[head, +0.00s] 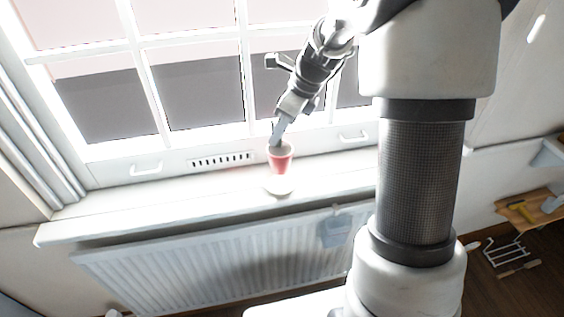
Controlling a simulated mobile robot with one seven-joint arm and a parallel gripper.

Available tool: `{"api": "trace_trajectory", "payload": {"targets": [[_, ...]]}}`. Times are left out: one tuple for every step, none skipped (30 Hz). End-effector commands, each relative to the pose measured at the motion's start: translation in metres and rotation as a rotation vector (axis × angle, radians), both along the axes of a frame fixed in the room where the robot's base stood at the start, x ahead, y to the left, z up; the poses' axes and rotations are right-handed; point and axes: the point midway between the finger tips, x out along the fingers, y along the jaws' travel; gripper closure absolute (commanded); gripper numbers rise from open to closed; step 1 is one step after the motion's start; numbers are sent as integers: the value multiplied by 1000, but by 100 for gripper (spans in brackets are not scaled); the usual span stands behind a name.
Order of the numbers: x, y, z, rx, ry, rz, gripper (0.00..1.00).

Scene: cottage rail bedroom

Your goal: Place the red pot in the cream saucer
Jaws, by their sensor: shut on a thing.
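The red pot (281,163) is at the middle of the view, over the white window sill. My gripper (277,140) is shut on the pot's rim and comes down from above. The pot looks upright. The cream saucer (279,186) is just below the pot in the picture, near the sill's front edge. It is pale against the bright sill, and its back part is hidden by the pot. I cannot tell whether the pot touches the saucer or hangs a little above it.
The window with white bars stands right behind the sill (120,202). A white radiator (210,270) is below it, with a small grey container (335,229) hung on its front. The sill is clear to the left. A wooden shelf (540,207) with tools is at the far right.

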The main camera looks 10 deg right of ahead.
Motion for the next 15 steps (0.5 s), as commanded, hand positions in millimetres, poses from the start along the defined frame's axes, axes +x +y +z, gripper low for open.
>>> {"api": "trace_trajectory", "payload": {"targets": [[0, 0, -10, 0, 1, -2, 100], [0, 0, -14, 0, 0, -1, 100], [0, 0, -18, 0, 0, -1, 100], [0, 0, -20, 1, 0, -1, 100], [0, 0, -22, 0, -1, -1, 100], [0, 0, -24, 0, -1, -1, 100], [0, 0, -26, 0, -1, 0, 100], [0, 0, -29, 0, -1, 0, 100], [0, 0, -33, 0, 0, 0, 100], [0, 0, -37, 0, 0, -1, 100], [0, 0, -42, 0, -1, -1, 100], [0, 0, -49, 1, 1, -1, 100], [0, 0, -53, 1, 1, -1, 100], [0, 0, -57, 0, 0, -1, 100], [0, 0, -60, 0, -1, 0, 100]]}}
